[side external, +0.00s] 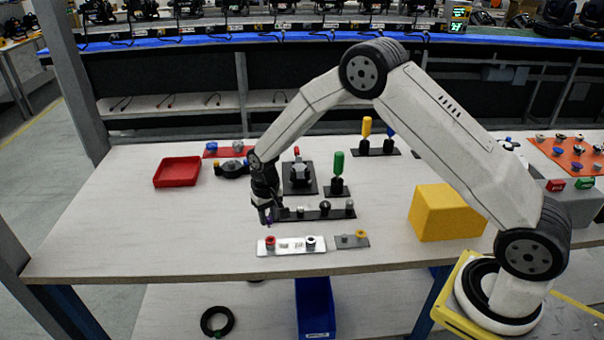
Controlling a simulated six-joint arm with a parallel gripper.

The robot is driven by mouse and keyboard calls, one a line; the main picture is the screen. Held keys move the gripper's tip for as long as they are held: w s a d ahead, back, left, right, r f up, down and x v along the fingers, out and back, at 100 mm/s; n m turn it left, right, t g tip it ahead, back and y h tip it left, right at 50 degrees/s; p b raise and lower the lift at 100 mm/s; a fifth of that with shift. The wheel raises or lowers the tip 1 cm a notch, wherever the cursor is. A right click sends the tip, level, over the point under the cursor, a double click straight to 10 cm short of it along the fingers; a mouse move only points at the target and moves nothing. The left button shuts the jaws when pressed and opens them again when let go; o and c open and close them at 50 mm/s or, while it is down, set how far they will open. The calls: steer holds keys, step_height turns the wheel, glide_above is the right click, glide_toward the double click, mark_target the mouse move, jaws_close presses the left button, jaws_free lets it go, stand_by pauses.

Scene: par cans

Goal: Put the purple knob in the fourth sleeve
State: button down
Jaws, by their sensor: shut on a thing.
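My gripper (266,208) is shut on the purple knob (267,221), which shows only as a small dark purple patch at the fingertips. It is at the left end of a black strip (328,214) that carries several small grey and dark knobs. I cannot tell whether the knob touches the strip or hangs clear of it. In front lies a white strip (277,251) with a row of positions. A red piece (270,242) is at its left end, two small pale squares are in the middle, and a dark-topped piece (311,242) is at its right. Which position is the fourth sleeve is unclear.
A grey plate (347,243) with a yellow-topped piece adjoins the white strip. Behind stand a green-handled tool (339,164), a black fixture (300,176) and yellow and blue handles. A red tray (177,172) is left, a yellow block (446,212) right. The table's front left is clear.

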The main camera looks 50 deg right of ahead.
steer(key=w+d+f, duration=0.1)
steer(key=w+d, duration=0.6)
steer(key=d, duration=0.2)
steer(key=shift+w+d+m, duration=0.25)
steer(key=shift+d+m, duration=0.05)
steer(key=shift+f, duration=0.15)
stand_by(0.3)
steer(key=shift+f, duration=2.7)
steer(key=shift+f, duration=0.15)
steer(key=c, duration=0.8)
jaws_free()
